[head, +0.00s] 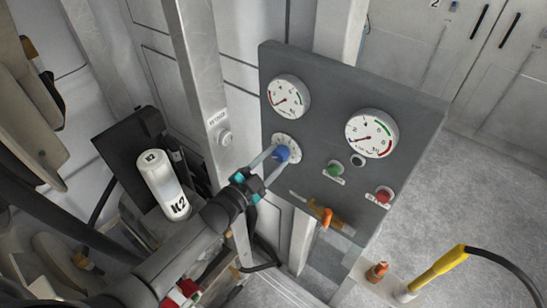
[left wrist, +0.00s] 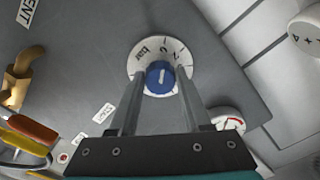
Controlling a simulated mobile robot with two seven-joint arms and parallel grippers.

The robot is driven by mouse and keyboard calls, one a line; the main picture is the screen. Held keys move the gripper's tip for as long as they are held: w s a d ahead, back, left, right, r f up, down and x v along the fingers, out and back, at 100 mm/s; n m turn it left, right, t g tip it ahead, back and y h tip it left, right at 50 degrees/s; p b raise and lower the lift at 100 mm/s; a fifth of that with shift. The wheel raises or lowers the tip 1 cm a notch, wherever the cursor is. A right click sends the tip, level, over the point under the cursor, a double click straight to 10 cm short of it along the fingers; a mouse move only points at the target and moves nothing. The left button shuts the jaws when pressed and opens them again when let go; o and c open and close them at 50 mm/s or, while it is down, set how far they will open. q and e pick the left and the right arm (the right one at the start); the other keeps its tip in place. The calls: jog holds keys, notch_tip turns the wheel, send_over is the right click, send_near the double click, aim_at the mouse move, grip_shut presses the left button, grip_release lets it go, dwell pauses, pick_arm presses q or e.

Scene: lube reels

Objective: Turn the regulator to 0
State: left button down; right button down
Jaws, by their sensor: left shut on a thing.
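The regulator is a blue knob (head: 281,154) on a white dial (head: 293,142), low on the left of a grey panel. In the left wrist view the blue knob (left wrist: 160,80) has a white mark pointing roughly up the picture, towards the printed "bar" and 0 side of the dial (left wrist: 143,58). The exact reading is too small to tell. My left gripper (head: 273,157) reaches in from the lower left, its two slim fingers shut on either side of the knob. My right gripper is not in view.
The grey panel (head: 320,95) carries two round gauges (head: 288,97) (head: 372,133), a green button (head: 335,169), a red button (head: 384,194) and an orange-handled valve (head: 327,217). A white canister marked K2 (head: 162,184) stands left of my arm. A yellow-handled tool (head: 437,270) is lower right.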

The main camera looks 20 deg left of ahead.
pick_arm(q)
jog(key=shift+n, duration=0.3)
jog(key=shift+c, duration=1.8)
grip_release()
jog(key=v, duration=1.5)
jog(key=shift+s, duration=0.15)
